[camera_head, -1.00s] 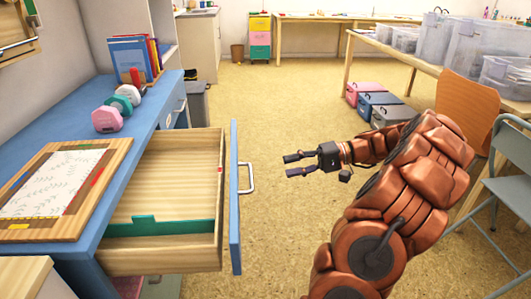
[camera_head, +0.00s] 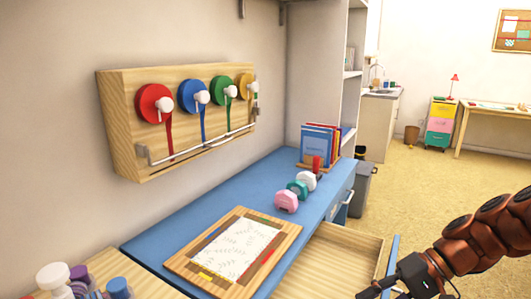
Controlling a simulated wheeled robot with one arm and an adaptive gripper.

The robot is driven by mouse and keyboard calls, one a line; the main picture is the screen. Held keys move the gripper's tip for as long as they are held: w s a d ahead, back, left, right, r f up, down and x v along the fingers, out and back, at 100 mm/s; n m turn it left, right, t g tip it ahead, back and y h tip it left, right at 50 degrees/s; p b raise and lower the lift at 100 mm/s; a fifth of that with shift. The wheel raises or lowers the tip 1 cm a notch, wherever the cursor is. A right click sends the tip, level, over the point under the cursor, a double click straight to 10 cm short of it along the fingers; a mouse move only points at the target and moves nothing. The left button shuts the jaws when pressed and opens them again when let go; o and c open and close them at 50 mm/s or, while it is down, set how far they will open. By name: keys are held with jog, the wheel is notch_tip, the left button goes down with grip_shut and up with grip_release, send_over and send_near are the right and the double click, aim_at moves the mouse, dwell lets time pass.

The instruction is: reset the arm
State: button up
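My arm (camera_head: 490,232) reaches in from the right edge, orange-brown and jointed. My gripper (camera_head: 378,292) is at the bottom edge, in front of the open drawer (camera_head: 345,252) and near its blue front. The picture cuts off its fingertips, so I cannot tell how far apart they are. I see nothing held in the part that shows.
A wooden wall rack (camera_head: 122,125) bears red, blue, green and yellow discs with white knobs. The blue desk (camera_head: 190,215) carries a framed board (camera_head: 235,248), dumbbells (camera_head: 298,190) and books (camera_head: 320,143). Stamp-like objects (camera_head: 75,280) stand at lower left. Open floor (camera_head: 440,180) lies beyond.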

jog(key=s+a+r+n+g+h+p, duration=0.2)
jog(key=s+a+r+h+p, duration=0.4)
jog(key=s+p, duration=0.25)
jog(key=s+d+r+h+p, duration=0.2)
jog(key=s+r+h+p, duration=0.2)
jog(key=s+r+p, duration=0.4)
jog(key=s+p, duration=0.1)
jog(key=s, duration=0.1)
jog(key=shift+s+d+n+t+p, duration=0.25)
jog(key=shift+s+n+t+p, duration=0.05)
jog(key=shift+s+t+p, duration=0.1)
jog(key=shift+w+a+f, duration=0.1)
